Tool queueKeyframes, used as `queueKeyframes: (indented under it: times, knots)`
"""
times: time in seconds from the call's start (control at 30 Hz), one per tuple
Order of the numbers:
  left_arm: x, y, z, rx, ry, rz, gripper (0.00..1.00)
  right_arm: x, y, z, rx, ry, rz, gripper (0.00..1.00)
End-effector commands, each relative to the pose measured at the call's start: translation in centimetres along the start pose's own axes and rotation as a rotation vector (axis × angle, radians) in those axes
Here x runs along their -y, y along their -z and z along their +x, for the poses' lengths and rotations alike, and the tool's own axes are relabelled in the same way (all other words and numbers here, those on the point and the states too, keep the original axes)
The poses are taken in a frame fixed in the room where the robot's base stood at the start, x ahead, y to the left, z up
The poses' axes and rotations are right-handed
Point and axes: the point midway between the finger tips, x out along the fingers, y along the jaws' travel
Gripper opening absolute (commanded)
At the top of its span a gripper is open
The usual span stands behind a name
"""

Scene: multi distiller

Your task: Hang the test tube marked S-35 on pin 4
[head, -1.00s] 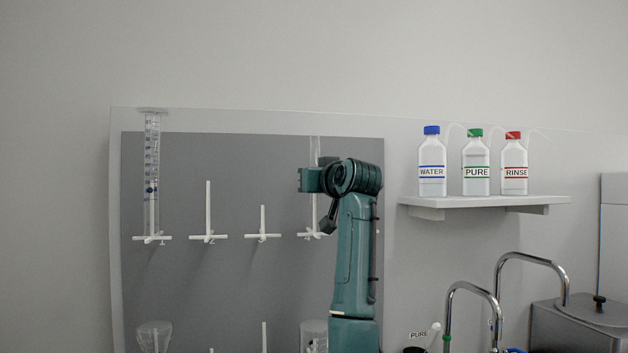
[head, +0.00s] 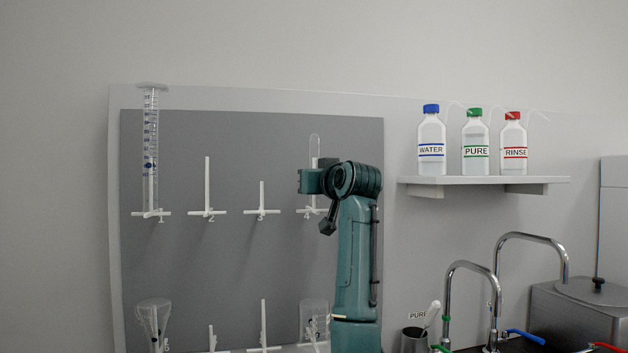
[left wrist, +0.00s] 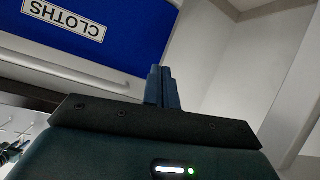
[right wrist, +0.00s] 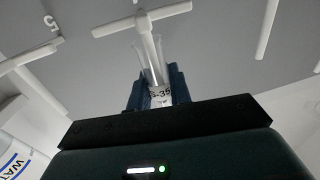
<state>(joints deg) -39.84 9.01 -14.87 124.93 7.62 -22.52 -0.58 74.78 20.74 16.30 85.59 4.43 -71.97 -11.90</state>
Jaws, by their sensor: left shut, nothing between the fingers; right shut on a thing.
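The clear test tube (head: 314,148) stands upright, round end up, at the top row's rightmost pin (head: 304,210) on the grey board. My right gripper (head: 309,181) is shut on this tube. In the right wrist view the tube (right wrist: 150,62) carries the label S-35 between the fingers (right wrist: 153,88). The white pin's stem (right wrist: 147,30) appears to run into its open mouth, close to the crossbar. My arm hides the pin's number in the head view. My left gripper (left wrist: 163,85) is shut and empty, away from the board.
A graduated cylinder (head: 151,130) hangs at the top left pin. Two bare pins (head: 207,185) (head: 262,198) stand between. Lower pins hold glassware (head: 153,318) (head: 314,318). A shelf (head: 480,183) with bottles, and taps (head: 470,268), are at right. A blue CLOTHS container (left wrist: 110,35) is near my left gripper.

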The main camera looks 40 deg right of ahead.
Motion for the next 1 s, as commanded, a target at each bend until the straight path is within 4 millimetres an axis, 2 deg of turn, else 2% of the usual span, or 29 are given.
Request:
queueKeyframes:
  times: [0.17, 0.5, 0.53, 0.8, 1.0]
  knots:
    - [0.08, -0.38, 0.25, -0.005, -0.004, -0.011, 0.0, -0.03, -0.89, -0.02, -0.001, -0.001, 0.0, 0.0]
    - [0.14, -0.3, 0.26, -0.006, -0.002, -0.014, 0.0, -0.03, -0.96, -0.02, -0.001, -0.001, 0.0, 0.0]
    - [0.15, -0.31, 0.26, -0.006, -0.002, -0.014, 0.0, -0.03, -0.96, -0.01, -0.001, -0.001, 0.0, 0.23]
    - [0.19, -0.36, 0.27, -0.005, -0.001, -0.013, 0.0, -0.02, -0.96, -0.01, 0.0, 0.0, 0.0, 0.45]
    - [0.2, -0.38, 0.28, -0.004, 0.0, -0.013, 0.0, -0.01, -0.98, 0.0, 0.0, 0.0, 0.0, 0.46]
